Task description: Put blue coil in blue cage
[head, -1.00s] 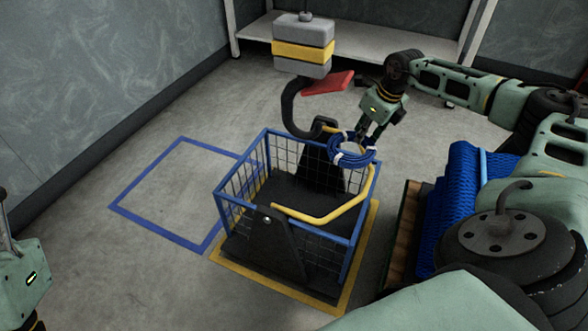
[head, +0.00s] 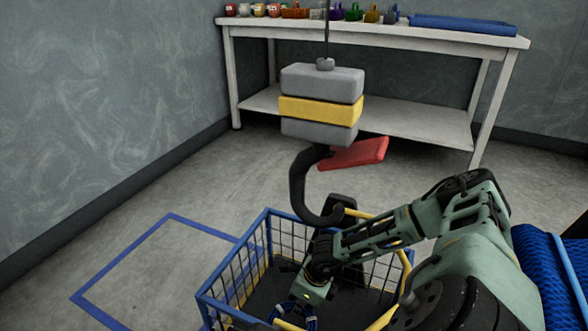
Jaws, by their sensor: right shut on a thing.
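The blue cage (head: 233,252) has a blue frame, wire mesh sides and a yellow bar. It stands on the floor at the bottom middle of the head view, its near part cut off by the picture edge. My right gripper (head: 299,306) reaches down over the cage's right side and is inside its outline. It is shut on the blue coil (head: 283,312), of which only small blue parts show at the bottom edge. I cannot tell whether the coil touches the cage floor. My left gripper is out of view.
A dark hook (head: 301,190) hangs from a grey and yellow block (head: 320,107) just behind the cage. A red slab (head: 357,153) is beyond it. A white table (head: 375,38) with several items stands at the back. Blue netting (head: 545,275) is at right.

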